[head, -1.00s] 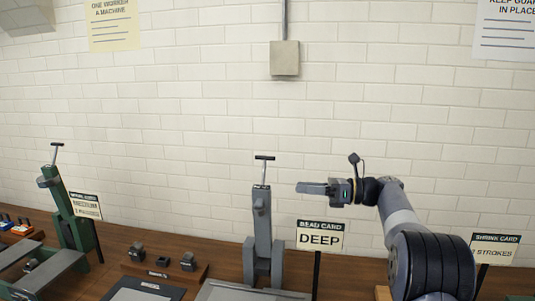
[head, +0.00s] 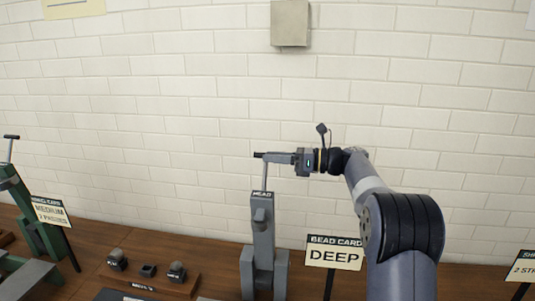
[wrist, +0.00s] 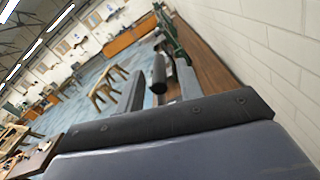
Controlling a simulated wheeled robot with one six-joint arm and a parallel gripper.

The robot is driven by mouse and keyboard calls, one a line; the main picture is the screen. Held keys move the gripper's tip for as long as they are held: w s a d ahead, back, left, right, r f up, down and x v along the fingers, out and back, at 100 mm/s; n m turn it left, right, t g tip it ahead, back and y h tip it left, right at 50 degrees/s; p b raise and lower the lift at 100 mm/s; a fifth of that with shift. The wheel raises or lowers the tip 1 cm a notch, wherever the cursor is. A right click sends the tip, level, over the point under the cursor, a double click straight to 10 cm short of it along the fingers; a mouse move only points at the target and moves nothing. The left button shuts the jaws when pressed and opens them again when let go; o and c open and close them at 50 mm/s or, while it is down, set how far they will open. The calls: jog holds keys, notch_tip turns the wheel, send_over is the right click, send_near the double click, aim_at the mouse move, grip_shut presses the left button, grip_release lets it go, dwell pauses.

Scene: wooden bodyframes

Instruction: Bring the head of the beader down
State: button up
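The beader (head: 263,240) is a grey upright machine in the middle of the head view, with a dark label near its top. A thin rod (head: 264,177) rises from it to a black crossbar handle (head: 259,155). My gripper (head: 278,158) reaches in from the right at handle height. In the wrist view the handle's dark end (wrist: 158,72) shows between my two fingers (wrist: 160,88), with a gap on each side. The fingers are apart and not closed on it. How far the bar reaches between them is hard to tell.
A bead card (head: 334,253) reading DEEP stands right of the beader, below my arm. A wooden block with several small dies (head: 150,280) lies left of it. A green machine (head: 30,215) stands far left. The white brick wall (head: 180,120) is close behind.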

jog(key=shift+w+a, duration=0.2)
jog(key=shift+a, duration=0.85)
grip_shut()
